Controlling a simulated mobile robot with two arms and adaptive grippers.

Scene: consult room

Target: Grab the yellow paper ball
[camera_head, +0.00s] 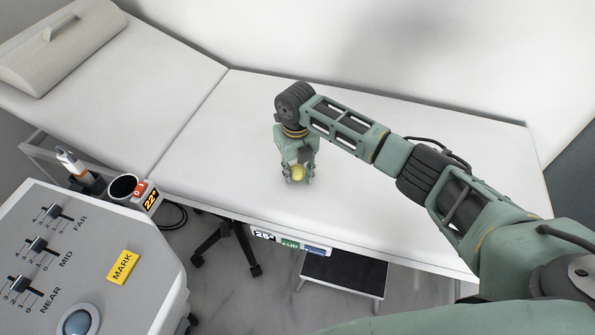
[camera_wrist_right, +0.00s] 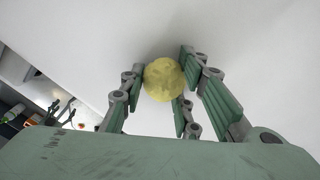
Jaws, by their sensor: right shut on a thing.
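The yellow paper ball (camera_head: 298,173) is at the fingertips of my right gripper (camera_head: 297,178), over the white couch (camera_head: 420,150) near its front edge. In the right wrist view the ball (camera_wrist_right: 164,80) sits between the fingers of my right gripper (camera_wrist_right: 162,88), which is shut on it. I cannot tell whether the ball touches the couch surface. My left gripper is not in view.
A grey console (camera_head: 90,225) with sliders and a yellow MARK label stands at the lower left. A dark cup (camera_head: 123,187) is beside it. A pillow (camera_head: 65,38) lies at the upper left. A step stool (camera_head: 343,275) stands below the couch. The couch around my gripper is clear.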

